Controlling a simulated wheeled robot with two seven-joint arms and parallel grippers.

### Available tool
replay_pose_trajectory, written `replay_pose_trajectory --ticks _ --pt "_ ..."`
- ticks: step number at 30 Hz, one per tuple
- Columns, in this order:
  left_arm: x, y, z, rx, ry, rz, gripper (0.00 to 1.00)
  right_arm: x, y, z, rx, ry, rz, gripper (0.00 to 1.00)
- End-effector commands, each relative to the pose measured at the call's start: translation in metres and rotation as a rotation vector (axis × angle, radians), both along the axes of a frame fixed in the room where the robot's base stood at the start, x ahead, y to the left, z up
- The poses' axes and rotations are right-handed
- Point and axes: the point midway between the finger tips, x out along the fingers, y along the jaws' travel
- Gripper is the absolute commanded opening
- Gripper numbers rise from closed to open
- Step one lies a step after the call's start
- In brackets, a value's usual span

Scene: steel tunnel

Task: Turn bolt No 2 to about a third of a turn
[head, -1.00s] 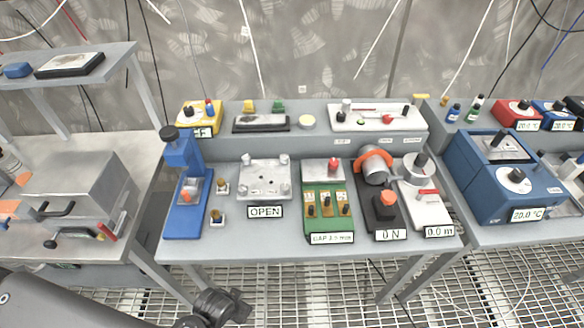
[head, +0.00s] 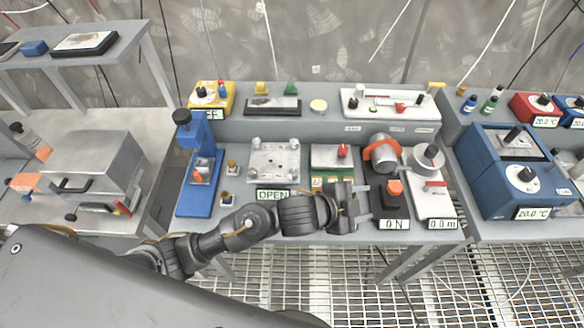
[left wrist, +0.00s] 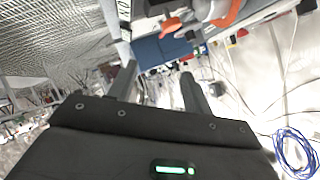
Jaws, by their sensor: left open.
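A light metal plate (head: 262,162) with a bolt-like post at each corner lies on the middle bench, behind a sign (head: 273,194) reading OPEN. Its upper right post (head: 294,144) and upper left post (head: 256,143) show clearly. I cannot read any numbers, so I cannot tell which is bolt No 2. My left gripper (head: 362,203) is open and empty, right of the plate, in front of the green device and beside the black 0 N device. Its two spread fingers (left wrist: 158,70) show in the left wrist view, with nothing between them. My right gripper is not in view.
A blue press (head: 199,180) stands left of the plate. The 0 N device with an orange knob (head: 394,188) and a white 0.0 m device (head: 432,195) stand to the right, near a blue box (head: 500,180).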

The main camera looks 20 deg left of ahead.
Motion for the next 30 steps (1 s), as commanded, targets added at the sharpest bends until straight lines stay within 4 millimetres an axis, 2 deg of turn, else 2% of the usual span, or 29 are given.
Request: replay_pose_trajectory --ticks 1,3,6,8,11,14,17,18,21,24,27,30 --pt "0.002 -0.027 0.019 0.027 -0.107 -0.13 0.5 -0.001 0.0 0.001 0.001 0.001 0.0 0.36" --pt "-0.008 -0.059 0.033 0.081 -0.241 -0.324 0.5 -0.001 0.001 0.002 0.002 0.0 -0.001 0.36" --pt "-0.024 -0.087 0.035 0.183 -0.403 -0.595 0.5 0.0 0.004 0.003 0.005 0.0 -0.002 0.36" --pt "-0.032 -0.093 0.029 0.261 -0.481 -0.753 0.5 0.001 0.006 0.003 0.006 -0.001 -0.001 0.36" --pt "-0.035 -0.083 0.011 0.412 -0.571 -0.999 0.5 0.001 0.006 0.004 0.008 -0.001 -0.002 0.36" --pt "-0.022 -0.049 -0.01 0.59 -0.601 -1.221 0.5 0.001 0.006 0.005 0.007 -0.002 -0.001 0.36" --pt "0.007 0.005 -0.021 0.78 -0.57 -1.397 0.5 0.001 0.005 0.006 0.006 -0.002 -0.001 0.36" --pt "0.02 0.029 -0.021 0.853 -0.543 -1.452 0.5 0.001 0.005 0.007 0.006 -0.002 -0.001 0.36" --pt "0.052 0.088 -0.011 1.01 -0.453 -1.547 0.5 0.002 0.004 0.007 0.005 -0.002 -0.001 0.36" --pt "0.077 0.137 0.007 1.125 -0.359 -1.591 0.5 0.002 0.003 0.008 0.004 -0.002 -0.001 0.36" --pt "0.092 0.171 0.024 1.194 -0.286 -1.606 0.5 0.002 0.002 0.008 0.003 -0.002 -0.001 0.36" --pt "0.099 0.188 0.033 1.226 -0.247 -1.609 0.5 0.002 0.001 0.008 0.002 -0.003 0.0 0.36"
